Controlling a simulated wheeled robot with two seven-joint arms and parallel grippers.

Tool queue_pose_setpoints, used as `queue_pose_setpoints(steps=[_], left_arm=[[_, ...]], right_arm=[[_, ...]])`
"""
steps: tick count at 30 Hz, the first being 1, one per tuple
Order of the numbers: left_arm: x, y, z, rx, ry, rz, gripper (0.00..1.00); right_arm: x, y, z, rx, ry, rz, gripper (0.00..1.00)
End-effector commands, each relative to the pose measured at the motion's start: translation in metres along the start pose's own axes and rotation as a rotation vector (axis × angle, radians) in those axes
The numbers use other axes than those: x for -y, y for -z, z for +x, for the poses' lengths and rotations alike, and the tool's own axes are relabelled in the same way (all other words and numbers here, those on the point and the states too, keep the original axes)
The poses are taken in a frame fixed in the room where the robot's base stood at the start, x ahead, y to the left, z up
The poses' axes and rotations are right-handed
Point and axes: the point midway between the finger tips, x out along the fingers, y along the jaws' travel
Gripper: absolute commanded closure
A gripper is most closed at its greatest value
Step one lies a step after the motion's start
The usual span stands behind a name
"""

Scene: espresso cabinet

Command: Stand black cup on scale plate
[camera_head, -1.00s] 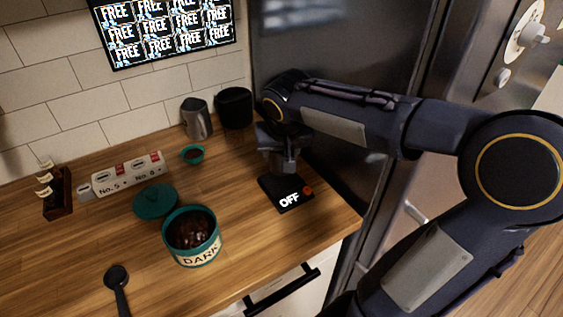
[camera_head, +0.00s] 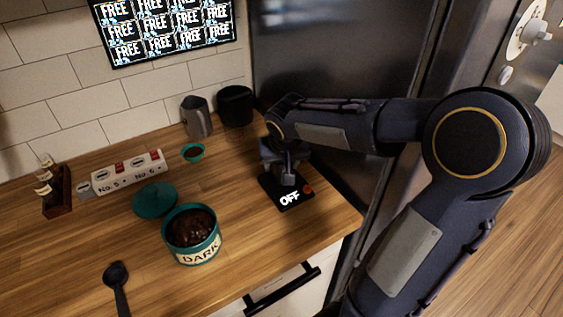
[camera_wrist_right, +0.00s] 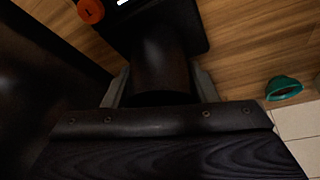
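The black scale (camera_head: 291,201), with "OFF" on its display and an orange-red knob (camera_head: 309,189), lies near the counter's right end. My right gripper (camera_head: 285,176) is low over the back of the scale plate. In the right wrist view the dark cup (camera_wrist_right: 161,62) sits between the two fingers of my right gripper (camera_wrist_right: 161,88), which press its sides. The scale (camera_wrist_right: 192,22) shows just beyond the cup. The cup is mostly hidden by the gripper in the head view. I cannot tell whether its base touches the plate. My left gripper is out of view.
A grey pitcher (camera_head: 196,117) and a black container (camera_head: 235,106) stand at the back. A small teal bowl (camera_head: 193,152), teal lid (camera_head: 155,200), "DARK" canister (camera_head: 192,243) and black spoon (camera_head: 117,284) are to the left. A dark fridge wall borders the right.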

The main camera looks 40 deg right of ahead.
Motion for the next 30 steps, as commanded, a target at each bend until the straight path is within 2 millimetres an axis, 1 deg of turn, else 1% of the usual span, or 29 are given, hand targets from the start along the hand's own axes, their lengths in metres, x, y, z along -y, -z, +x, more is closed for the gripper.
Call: queue_pose_setpoints(steps=[1, 3, 4, 11, 14, 16, 20, 24, 30], left_arm=[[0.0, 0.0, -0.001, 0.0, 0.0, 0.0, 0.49], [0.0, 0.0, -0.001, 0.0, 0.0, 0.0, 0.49], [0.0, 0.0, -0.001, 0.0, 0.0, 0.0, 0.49], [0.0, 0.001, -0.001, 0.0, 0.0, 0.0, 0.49], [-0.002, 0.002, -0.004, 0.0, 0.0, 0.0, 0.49], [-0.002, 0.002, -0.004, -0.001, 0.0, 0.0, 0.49], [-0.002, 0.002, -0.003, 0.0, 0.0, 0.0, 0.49], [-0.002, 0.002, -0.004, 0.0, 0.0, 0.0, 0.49], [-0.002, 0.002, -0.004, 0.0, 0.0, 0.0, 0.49]], right_arm=[[0.0, 0.0, -0.001, 0.0, 0.0, 0.0, 0.41], [0.0, 0.0, -0.001, 0.0, 0.0, 0.0, 0.31], [0.0, 0.0, -0.001, 0.0, 0.0, 0.0, 0.29], [0.0, 0.001, -0.001, 0.0, 0.0, 0.0, 0.29], [0.0, 0.002, -0.005, -0.001, 0.0, 0.0, 0.29], [0.001, 0.003, -0.01, -0.004, 0.002, 0.001, 0.29], [0.001, 0.003, -0.034, -0.007, 0.005, 0.001, 0.29], [0.001, 0.003, -0.066, -0.007, 0.004, 0.0, 0.29], [0.0, 0.002, -0.103, -0.005, 0.003, 0.0, 0.29]])
